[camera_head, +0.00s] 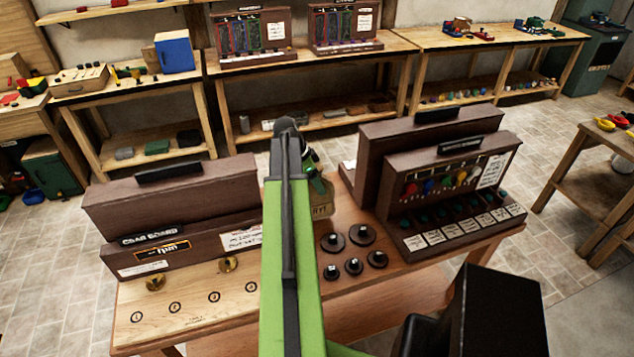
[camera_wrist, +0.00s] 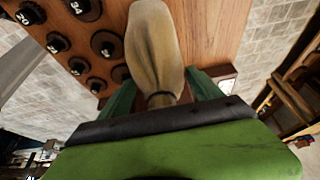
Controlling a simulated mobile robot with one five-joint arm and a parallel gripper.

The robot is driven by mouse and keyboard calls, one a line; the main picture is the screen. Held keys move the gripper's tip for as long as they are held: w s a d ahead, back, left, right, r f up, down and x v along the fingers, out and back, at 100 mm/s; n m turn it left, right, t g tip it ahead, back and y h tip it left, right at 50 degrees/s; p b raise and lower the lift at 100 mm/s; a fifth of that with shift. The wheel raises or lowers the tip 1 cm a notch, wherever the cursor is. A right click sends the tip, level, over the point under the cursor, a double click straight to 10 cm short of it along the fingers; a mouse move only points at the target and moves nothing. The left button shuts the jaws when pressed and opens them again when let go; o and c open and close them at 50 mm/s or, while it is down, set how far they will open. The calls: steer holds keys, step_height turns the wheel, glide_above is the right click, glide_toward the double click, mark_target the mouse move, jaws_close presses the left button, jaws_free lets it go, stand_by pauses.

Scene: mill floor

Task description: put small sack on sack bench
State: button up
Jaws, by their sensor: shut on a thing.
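A small tan sack (camera_wrist: 155,45) is held between the green fingers of my gripper (camera_wrist: 162,90) in the wrist view, gripped at its narrow tied neck. The sack is over the near wooden bench (camera_head: 345,215), between the two dark brown boards. I cannot tell whether it touches the bench top. No bench is legibly marked as the sack bench.
Loaded back benches (camera_head: 480,38) line the wall. Tiled floor (camera_head: 480,115) lies open between.

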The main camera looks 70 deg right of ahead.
steer(key=shift+f+b, duration=1.35)
steer(key=shift+f, duration=0.45)
steer(key=o, duration=2.1)
steer(key=shift+r, duration=0.15)
steer(key=p+v, duration=1.1)
steer(key=shift+s+r, duration=0.1)
steer(key=shift+r, duration=0.35)
steer(key=shift+a+r, duration=0.1)
steer(key=shift+a, duration=0.1)
